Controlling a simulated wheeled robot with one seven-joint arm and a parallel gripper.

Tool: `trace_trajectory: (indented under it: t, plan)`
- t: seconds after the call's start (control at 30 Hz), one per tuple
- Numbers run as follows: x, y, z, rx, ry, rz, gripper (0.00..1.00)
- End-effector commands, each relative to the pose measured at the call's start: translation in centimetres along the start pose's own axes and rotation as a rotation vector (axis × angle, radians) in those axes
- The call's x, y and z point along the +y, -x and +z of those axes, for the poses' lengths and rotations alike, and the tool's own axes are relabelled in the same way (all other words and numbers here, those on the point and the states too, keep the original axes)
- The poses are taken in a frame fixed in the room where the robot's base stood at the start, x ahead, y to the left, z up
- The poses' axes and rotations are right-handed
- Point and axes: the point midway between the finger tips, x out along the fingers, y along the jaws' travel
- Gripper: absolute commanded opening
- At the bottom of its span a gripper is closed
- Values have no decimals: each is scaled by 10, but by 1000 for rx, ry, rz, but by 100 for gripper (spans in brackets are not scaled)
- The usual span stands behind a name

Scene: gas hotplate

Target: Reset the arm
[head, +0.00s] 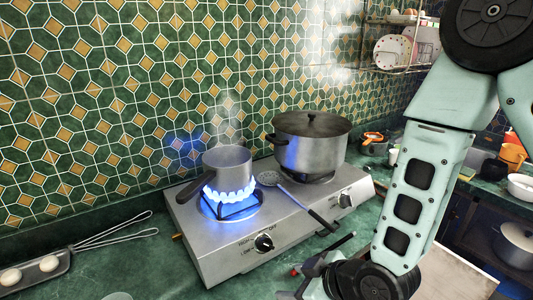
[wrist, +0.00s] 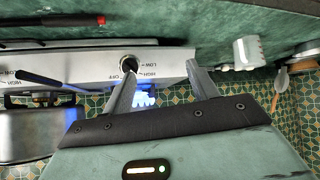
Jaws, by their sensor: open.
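My gripper (head: 318,268) is low in front of the hotplate in the head view, partly hidden behind my arm. In the wrist view its two fingers (wrist: 162,72) stand apart with nothing held between them. The steel gas hotplate (head: 225,248) lies beyond the fingers. Its left burner has a blue flame (head: 230,195) under a small saucepan (head: 228,162). The near knob (head: 264,243) also shows close to the left finger in the wrist view (wrist: 128,64). A large lidded pot (head: 311,145) stands on the right burner; no flame is visible there.
A skimmer (head: 268,179) lies across the hotplate, its dark handle over the front edge. A tray with eggs (head: 30,272) and wire tongs (head: 115,232) lie at left. A dish rack (head: 395,68) hangs at back right. The counter at front left (head: 160,275) is mostly clear.

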Motion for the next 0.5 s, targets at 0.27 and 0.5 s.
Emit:
trace_trajectory:
  t: [0.27,0.5]
  plan:
    - [-18,70,-13,-335,-87,-29,59]
    - [-46,156,-11,-610,-205,-16,59]
